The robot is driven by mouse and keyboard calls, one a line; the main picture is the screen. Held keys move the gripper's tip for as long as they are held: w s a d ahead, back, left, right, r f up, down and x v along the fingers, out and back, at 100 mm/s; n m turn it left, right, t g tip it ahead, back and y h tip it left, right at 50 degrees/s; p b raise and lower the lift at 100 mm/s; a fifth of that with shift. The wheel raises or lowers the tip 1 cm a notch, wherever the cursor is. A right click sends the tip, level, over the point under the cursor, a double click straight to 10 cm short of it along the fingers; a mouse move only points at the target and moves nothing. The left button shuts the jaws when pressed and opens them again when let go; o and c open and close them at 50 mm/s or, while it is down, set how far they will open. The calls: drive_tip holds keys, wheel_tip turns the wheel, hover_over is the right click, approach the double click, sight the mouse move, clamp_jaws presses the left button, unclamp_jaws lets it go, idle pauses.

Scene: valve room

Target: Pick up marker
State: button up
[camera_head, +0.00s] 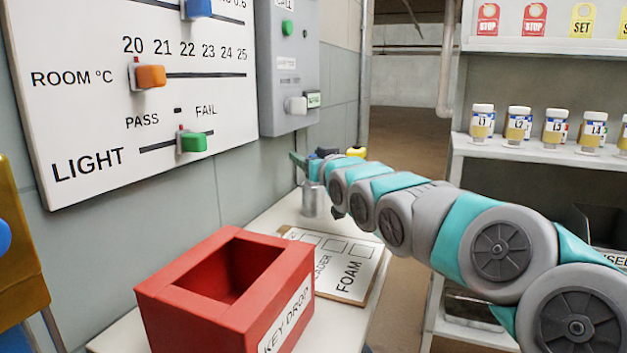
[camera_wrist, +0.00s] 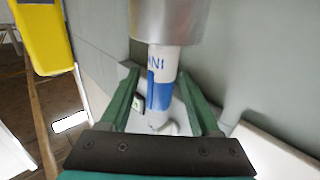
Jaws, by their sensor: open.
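A white, pen-like cylinder with blue bands and dark lettering, which looks like the marker (camera_wrist: 160,85), shows in the wrist view. Its far end meets the rim of a metal cup (camera_wrist: 170,18). My gripper (camera_wrist: 158,78) is open, with one green finger on each side of the marker; I cannot tell whether either touches it. In the head view my gripper (camera_head: 307,165) is at the metal cup (camera_head: 312,200), which stands at the back of the white table. The marker is mostly hidden there behind my gripper.
A red key drop box (camera_head: 228,300) stands on the white table (camera_head: 125,335) in front. A clipboard-like board (camera_head: 340,262) lies right of it. A wall panel with sliders (camera_head: 120,80) and a grey box (camera_head: 288,70) are close behind. Shelves (camera_head: 545,147) with several bottles stand right.

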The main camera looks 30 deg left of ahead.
drive_tip(key=shift+w+a, duration=0.15)
drive_tip(key=shift+w, duration=0.05)
clamp_jaws()
idle(0.5)
